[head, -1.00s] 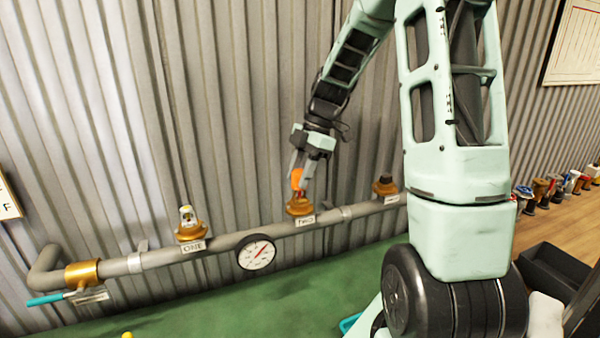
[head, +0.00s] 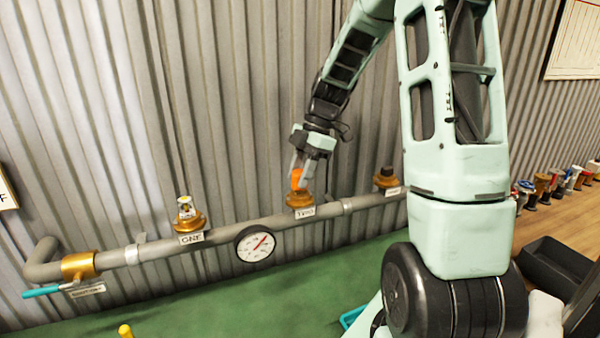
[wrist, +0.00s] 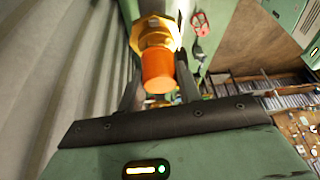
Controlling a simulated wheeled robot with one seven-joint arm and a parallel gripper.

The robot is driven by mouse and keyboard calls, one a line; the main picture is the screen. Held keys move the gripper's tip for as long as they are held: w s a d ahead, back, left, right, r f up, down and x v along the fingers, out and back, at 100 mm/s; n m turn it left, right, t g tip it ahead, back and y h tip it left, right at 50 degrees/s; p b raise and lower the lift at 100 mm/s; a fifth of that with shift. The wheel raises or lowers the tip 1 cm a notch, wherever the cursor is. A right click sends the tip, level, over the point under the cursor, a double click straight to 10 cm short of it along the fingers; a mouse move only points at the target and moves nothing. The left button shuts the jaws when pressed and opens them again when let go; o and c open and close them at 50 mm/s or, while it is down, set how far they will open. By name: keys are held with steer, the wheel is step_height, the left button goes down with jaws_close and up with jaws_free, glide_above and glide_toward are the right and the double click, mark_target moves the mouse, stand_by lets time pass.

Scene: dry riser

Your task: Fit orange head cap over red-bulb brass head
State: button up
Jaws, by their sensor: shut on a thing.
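The orange head cap (head: 297,179) is held between the fingers of my gripper (head: 299,174). It is right over the brass head (head: 299,200) on the pipe above the label TWO. In the wrist view the cap (wrist: 158,71) is roughly lined up with the brass fitting (wrist: 156,36), with a finger on each side. No red bulb shows now; the cap and fingers cover that spot. I cannot tell whether the cap is fully seated or just above the base.
The pipe (head: 325,210) runs along the corrugated wall. It carries a head (head: 187,212) labelled ONE, a dark-topped head (head: 386,179) at right, a gauge (head: 256,244) and a teal-handled valve (head: 82,266). Green floor (head: 220,305) lies in front. A dark bin (head: 555,270) stands at right.

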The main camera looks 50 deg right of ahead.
steer(key=shift+f, duration=0.35)
steer(key=o, duration=1.3)
steer(key=shift+r, duration=0.1)
steer(key=b+v, duration=0.3)
steer(key=v, duration=1.4)
steer(key=shift+s+d, duration=0.1)
steer(key=a+f+m+g+h, duration=0.1)
steer(key=a+f, duration=0.3)
steer(key=a, duration=0.6)
steer(key=a+f+m, duration=0.2)
steer(key=a+f, duration=0.1)
steer(key=a, duration=0.7)
steer(key=a+f+m+g+h, duration=0.1)
steer(key=a+f, duration=0.3)
steer(key=a, duration=0.5)
steer(key=s+a+f+m, duration=0.1)
steer(key=s+a+f, duration=0.2)
steer(key=s, duration=0.3)
steer(key=s+a+f+m+h, duration=0.1)
steer(key=s+a+f, duration=0.2)
steer(key=s+a, duration=0.2)
steer(key=s+a+f+m, duration=0.1)
steer(key=s+a+f, duration=0.2)
steer(key=s, duration=0.4)
steer(key=shift+s+a+f+t+h, duration=0.1)
steer(key=shift+s+a+t+h, duration=0.1)
steer(key=shift+a, duration=0.2)
steer(key=shift+s+a+f+t+h, duration=0.1)
steer(key=shift+a+f+t+h, duration=0.1)
steer(key=shift+a, duration=0.25)
